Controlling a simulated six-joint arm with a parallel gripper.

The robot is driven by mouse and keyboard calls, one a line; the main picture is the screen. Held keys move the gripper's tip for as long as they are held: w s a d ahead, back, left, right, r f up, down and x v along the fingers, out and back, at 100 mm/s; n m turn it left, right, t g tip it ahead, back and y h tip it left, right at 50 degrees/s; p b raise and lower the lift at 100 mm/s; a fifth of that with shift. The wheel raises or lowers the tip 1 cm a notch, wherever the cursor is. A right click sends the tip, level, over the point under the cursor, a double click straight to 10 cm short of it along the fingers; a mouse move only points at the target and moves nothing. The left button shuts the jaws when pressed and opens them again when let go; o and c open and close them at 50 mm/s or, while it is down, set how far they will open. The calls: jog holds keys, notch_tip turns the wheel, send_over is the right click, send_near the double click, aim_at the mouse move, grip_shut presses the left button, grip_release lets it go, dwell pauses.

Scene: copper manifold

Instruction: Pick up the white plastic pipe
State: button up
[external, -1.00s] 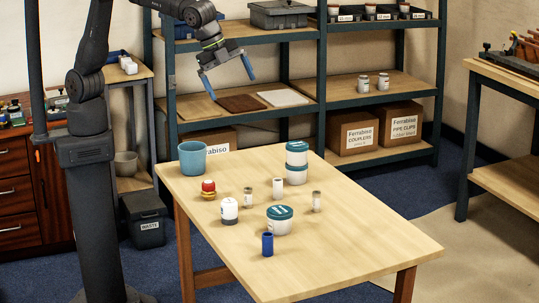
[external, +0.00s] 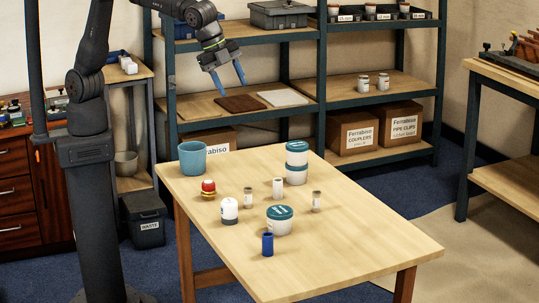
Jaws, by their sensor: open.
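The white plastic pipe (external: 278,188) looks like a short white cylinder standing upright near the middle of the wooden table. My gripper (external: 229,90) has two blue fingers, spread apart and pointing down. It is open with nothing between the fingers. It hangs well above the table's far side, up and to the left of the pipe in the picture, in front of the shelf.
Around the pipe stand small metallic cylinders (external: 248,197), a teal-lidded tub (external: 280,220) and two stacked tubs (external: 297,163). A blue cylinder (external: 268,244), a white-and-dark jar (external: 229,211), a red-and-yellow item (external: 208,189) and a teal bucket (external: 193,158) share the table (external: 365,245). Its right side is clear.

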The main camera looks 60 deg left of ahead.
aim_at(278, 182)
jog(key=w+d+f+n+g, duration=0.1)
jog(key=w+f, duration=0.2)
jog(key=f, duration=0.5)
jog(key=w+d+f+n+g, duration=0.1)
jog(key=w+f, duration=0.3)
jog(key=f, duration=0.4)
jog(key=w+d+f+n+g, duration=0.1)
jog(key=w+d+f, duration=0.2)
jog(key=f, duration=0.6)
jog(key=shift+w+d+n+h, duration=0.15)
jog(key=shift+w+n+h, duration=0.2)
jog(key=shift+w, duration=0.2)
jog(key=shift+x, duration=2.9)
jog(key=shift+s+d, duration=0.1)
jog(key=shift+s, duration=0.05)
jog(key=shift+r, duration=0.1)
jog(key=c, duration=1)
